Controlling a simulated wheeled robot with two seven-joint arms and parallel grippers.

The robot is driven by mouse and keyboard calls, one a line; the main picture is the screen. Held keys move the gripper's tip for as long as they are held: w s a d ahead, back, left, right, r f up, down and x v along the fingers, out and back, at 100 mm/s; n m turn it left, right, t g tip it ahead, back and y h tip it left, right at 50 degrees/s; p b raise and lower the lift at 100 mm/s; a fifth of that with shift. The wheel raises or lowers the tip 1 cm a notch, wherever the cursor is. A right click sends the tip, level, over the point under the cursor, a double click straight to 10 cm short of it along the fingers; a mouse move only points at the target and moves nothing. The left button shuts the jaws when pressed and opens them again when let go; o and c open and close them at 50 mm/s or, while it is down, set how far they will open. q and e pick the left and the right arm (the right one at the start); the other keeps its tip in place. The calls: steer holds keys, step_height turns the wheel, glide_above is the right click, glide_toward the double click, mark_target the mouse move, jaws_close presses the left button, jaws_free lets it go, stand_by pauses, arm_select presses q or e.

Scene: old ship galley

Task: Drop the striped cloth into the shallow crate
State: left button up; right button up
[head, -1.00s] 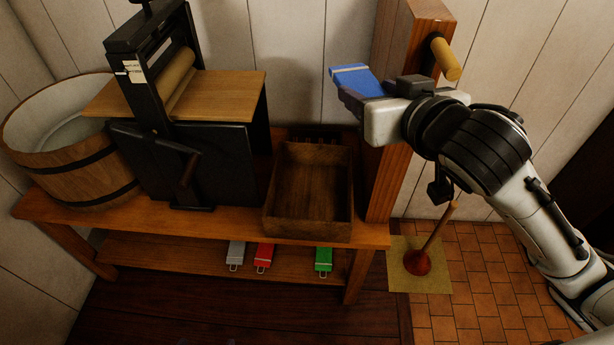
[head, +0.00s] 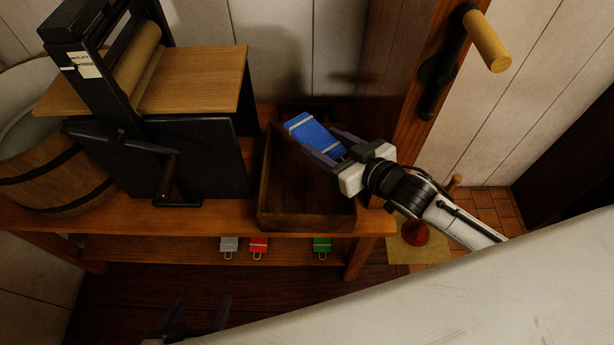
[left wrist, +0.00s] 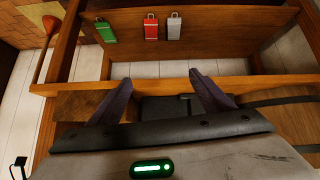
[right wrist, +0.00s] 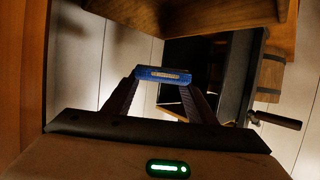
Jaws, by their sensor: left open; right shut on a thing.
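The striped cloth (head: 312,135) is a blue folded piece with pale stripes. My right gripper (head: 328,152) is shut on it and holds it above the shallow crate (head: 305,216), towards its back right. The cloth also shows between the fingertips in the right wrist view (right wrist: 163,74). The crate is an open dark wooden box on the bench; the cloth and gripper hide part of its inside. My left gripper (head: 197,318) is open and empty, low in front of the bench; its open fingers also show in the left wrist view (left wrist: 161,78).
A black press with a roller and wooden board (head: 195,80) stands left of the crate, beside a wooden tub (head: 60,185). A wooden post (head: 400,75) with a yellow-handled crank rises at right. Grey, red (head: 258,246) and green (head: 321,246) pieces lie on the lower shelf. A plunger (head: 415,232) stands on the floor.

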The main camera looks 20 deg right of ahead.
step_height(320, 180, down, 5)
steer(key=b, duration=0.5)
steer(key=shift+f+b, duration=0.1)
steer(key=shift+b, duration=0.2)
steer(key=o, duration=1.2)
steer(key=v, duration=1)
steer(key=shift+s+p, duration=0.15)
steer(key=shift+p, duration=0.2)
